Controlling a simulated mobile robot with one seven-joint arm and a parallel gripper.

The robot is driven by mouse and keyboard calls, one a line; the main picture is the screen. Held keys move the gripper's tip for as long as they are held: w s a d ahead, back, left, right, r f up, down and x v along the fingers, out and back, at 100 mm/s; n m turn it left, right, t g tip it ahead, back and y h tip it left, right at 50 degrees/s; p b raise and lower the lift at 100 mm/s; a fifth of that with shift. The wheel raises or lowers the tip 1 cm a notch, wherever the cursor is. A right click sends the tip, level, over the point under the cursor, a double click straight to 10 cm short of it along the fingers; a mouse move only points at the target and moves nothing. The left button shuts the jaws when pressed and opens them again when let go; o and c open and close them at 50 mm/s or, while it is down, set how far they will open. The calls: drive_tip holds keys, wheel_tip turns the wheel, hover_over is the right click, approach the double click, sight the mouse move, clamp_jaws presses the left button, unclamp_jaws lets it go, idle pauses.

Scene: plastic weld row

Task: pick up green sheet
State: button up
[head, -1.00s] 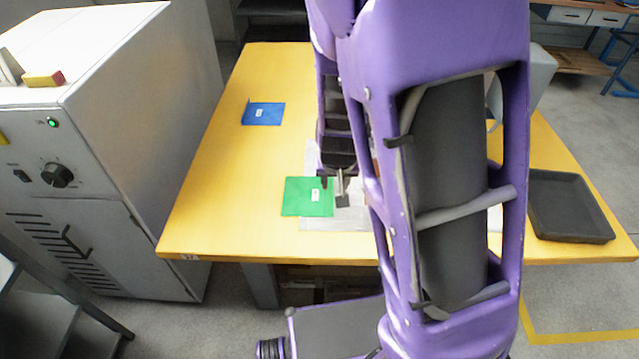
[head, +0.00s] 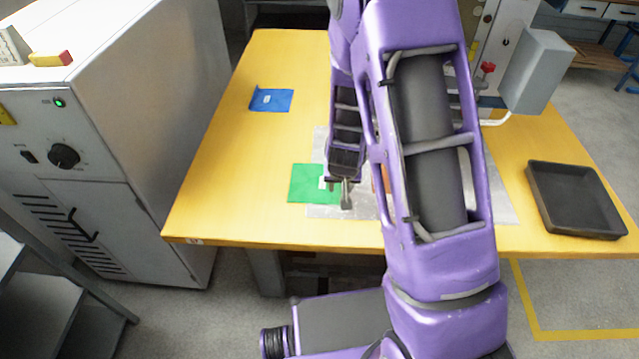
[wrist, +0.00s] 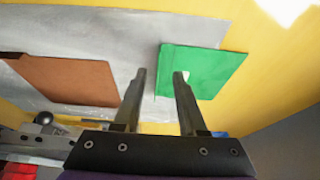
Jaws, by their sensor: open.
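The green sheet (head: 308,184) lies flat on the yellow table, partly over the left edge of a grey metal plate (head: 325,211). It has a small white label. My gripper (head: 340,202) is at the sheet's right edge in the head view.
A blue sheet (head: 271,100) lies at the table's back left. A brown sheet (wrist: 70,80) lies on the plate, mostly hidden by my arm in the head view. A black tray (head: 577,200) sits at the table's right. A grey cabinet (head: 150,120) stands left of the table.

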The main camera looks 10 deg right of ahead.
sight(340, 194)
drive_tip(key=x, duration=0.5)
drive_tip(key=shift+d, duration=0.2)
drive_tip(key=shift+c, duration=0.2)
clamp_jaws()
